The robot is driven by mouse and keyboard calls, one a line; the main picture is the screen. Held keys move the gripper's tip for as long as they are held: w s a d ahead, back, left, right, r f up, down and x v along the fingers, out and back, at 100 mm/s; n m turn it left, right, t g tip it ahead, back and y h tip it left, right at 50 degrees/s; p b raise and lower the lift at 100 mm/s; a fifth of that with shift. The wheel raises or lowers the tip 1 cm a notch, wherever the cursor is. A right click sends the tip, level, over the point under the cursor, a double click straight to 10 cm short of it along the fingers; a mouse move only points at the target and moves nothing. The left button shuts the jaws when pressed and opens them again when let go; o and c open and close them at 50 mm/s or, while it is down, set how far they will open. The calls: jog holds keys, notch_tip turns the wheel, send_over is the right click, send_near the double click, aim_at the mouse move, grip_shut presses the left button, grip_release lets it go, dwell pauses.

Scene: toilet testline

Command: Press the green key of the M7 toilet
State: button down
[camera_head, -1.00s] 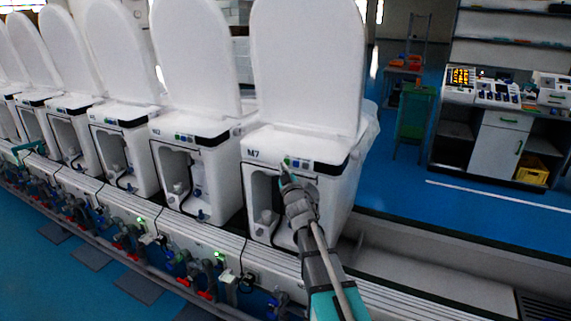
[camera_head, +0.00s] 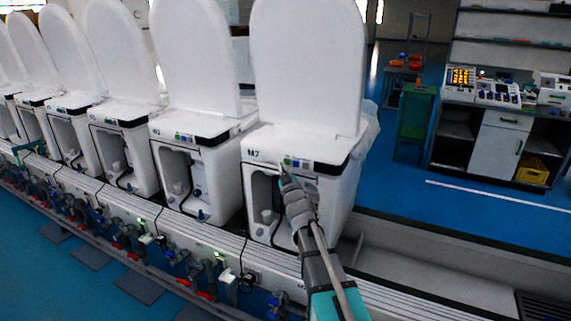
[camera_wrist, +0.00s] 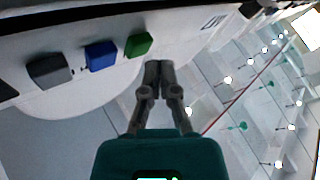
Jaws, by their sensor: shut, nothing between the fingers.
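The M7 toilet (camera_head: 270,146) is the nearest white toilet in the row, with its tall lid raised. Its front panel has a green key (camera_head: 287,161), a blue key and a grey key, just right of the M7 label. In the wrist view the green key (camera_wrist: 138,45) is nearest my fingertips, then the blue key (camera_wrist: 100,55) and the grey key (camera_wrist: 50,70). My gripper (camera_wrist: 159,66) is shut and empty, its tips slightly right of and below the green key there. In the head view my gripper (camera_head: 286,178) is just below the green key; contact does not show.
More white toilets (camera_head: 190,135) with raised lids stand in a row to the left. A rail with hoses and valves (camera_head: 190,265) runs along their front. A control bench (camera_head: 500,125) and a green cabinet (camera_head: 414,112) stand at the back right, with blue floor before them.

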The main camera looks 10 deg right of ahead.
jog(key=shift+w+d, duration=0.15)
jog(key=shift+w, duration=0.05)
jog(key=shift+w+d, duration=0.15)
dwell(0.3)
jog(key=shift+w+d, duration=0.15)
jog(key=shift+w, duration=0.05)
dwell(0.8)
jog(key=shift+s, duration=0.1)
jog(key=shift+s+a, duration=0.45)
jog(key=shift+s, duration=0.05)
dwell(0.5)
jog(key=s+a, duration=0.3)
jog(key=s, duration=0.1)
jog(key=shift+s+a, duration=0.3)
jog(key=shift+s, duration=0.1)
jog(key=shift+f, duration=0.1)
dwell(0.5)
